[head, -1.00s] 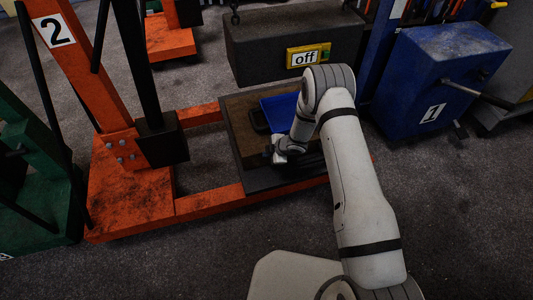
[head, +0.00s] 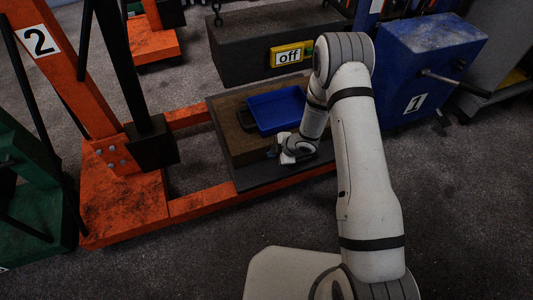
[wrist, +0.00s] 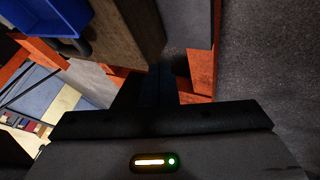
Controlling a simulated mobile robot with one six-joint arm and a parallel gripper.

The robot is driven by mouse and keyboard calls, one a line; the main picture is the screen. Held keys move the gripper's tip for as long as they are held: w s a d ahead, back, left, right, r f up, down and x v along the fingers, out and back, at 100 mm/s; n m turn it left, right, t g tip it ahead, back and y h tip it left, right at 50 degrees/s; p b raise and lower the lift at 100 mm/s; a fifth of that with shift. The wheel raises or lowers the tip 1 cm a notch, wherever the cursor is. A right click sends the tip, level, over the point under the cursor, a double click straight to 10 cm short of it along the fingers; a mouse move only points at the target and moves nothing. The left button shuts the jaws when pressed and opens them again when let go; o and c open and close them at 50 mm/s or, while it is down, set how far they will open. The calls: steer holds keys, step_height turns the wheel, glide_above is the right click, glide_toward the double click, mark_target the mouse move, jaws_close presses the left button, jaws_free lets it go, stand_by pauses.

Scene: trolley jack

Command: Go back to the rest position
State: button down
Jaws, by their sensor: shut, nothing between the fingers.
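My gripper (head: 277,153) is at the near side of the wooden block, low over the dark plate, with my arm reaching in from the lower right. In the wrist view my gripper (wrist: 160,72) shows its dark fingers together with nothing between them. A blue tray (head: 277,110) rests on the wooden block (head: 228,125); its corner also shows at the upper left of the wrist view (wrist: 50,15). The block stands on a dark plate (head: 255,180) across the orange frame. My gripper is apart from the tray.
The orange jack (head: 125,205) marked 2 stands at the left, with a green one (head: 35,215) beyond it. A dark box (head: 235,60) with an "off" sign (head: 289,57) is behind the tray. A blue box (head: 425,50) marked 1 is at the right. Floor at the lower right is clear.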

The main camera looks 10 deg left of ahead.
steer(key=shift+s+d+r, duration=0.1)
steer(key=shift+d+r, duration=0.1)
steer(key=shift+r, duration=0.1)
